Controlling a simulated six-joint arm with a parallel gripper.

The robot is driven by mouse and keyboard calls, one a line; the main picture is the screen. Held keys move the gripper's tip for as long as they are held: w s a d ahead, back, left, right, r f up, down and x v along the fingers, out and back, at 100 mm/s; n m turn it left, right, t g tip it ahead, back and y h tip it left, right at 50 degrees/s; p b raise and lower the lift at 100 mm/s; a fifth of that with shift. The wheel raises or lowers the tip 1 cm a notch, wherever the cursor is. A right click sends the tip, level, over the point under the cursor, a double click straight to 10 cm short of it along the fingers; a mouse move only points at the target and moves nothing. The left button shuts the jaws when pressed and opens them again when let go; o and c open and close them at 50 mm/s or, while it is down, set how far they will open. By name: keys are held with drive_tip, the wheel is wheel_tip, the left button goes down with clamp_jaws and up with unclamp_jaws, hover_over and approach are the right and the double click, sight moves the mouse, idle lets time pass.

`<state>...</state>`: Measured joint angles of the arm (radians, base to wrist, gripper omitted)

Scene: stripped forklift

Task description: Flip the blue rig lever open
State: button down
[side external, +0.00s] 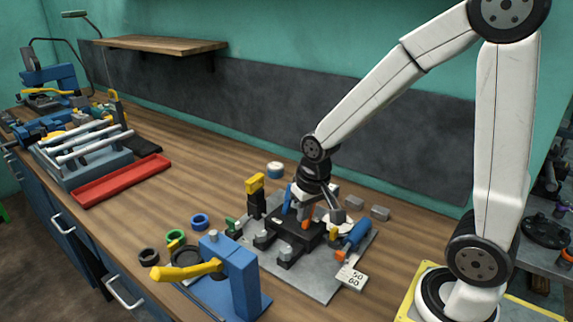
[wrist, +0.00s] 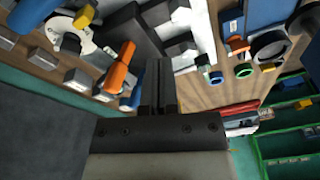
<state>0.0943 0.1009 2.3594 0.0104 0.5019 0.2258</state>
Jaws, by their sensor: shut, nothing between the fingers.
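A metal rig plate (side external: 318,285) on the bench carries several levers and blocks. A thick blue lever handle (side external: 357,234) leans up at its right side; a large blue bar also shows at the top left of the wrist view (wrist: 32,12). A slimmer blue lever (side external: 288,197) stands beside my gripper; a blue piece is partly hidden beside the fingers in the wrist view (wrist: 131,99). I cannot tell which is the rig lever. My gripper (side external: 302,213) is shut and empty, pointing down over the dark rig block; its fingers show in the wrist view (wrist: 158,68).
An orange lever (wrist: 120,66) lies close to the fingers. A yellow-topped post (side external: 255,184) stands at the rig's left. A blue press with a yellow handle (side external: 205,270) stands in front. Grey blocks (side external: 380,213) lie behind right. The bench behind the red tray (side external: 115,183) is partly clear.

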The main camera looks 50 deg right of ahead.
drive_tip(key=w+d+r+m+g, duration=0.1)
drive_tip(key=w+d+r+m, duration=0.2)
drive_tip(key=w+d+m, duration=0.2)
drive_tip(key=w+d+r+m+g, duration=0.1)
drive_tip(key=w+d+r+m, duration=0.1)
drive_tip(key=w+d+m, duration=0.3)
drive_tip(key=shift+w+d+r+m+y, duration=0.4)
drive_tip(key=shift+d+m, duration=1.7)
drive_tip(key=shift+d, duration=1.7)
drive_tip(key=shift+f, duration=0.15)
drive_tip(key=f, duration=0.9)
drive_tip(key=shift+a+f, duration=0.25)
drive_tip(key=shift+f, duration=0.15)
drive_tip(key=shift+a+r, duration=0.4)
drive_tip(key=shift+a, duration=0.45)
drive_tip(key=shift+a+r, duration=0.2)
drive_tip(key=shift+a, duration=0.3)
drive_tip(key=shift+a+r, duration=0.2)
drive_tip(key=shift+a, duration=0.3)
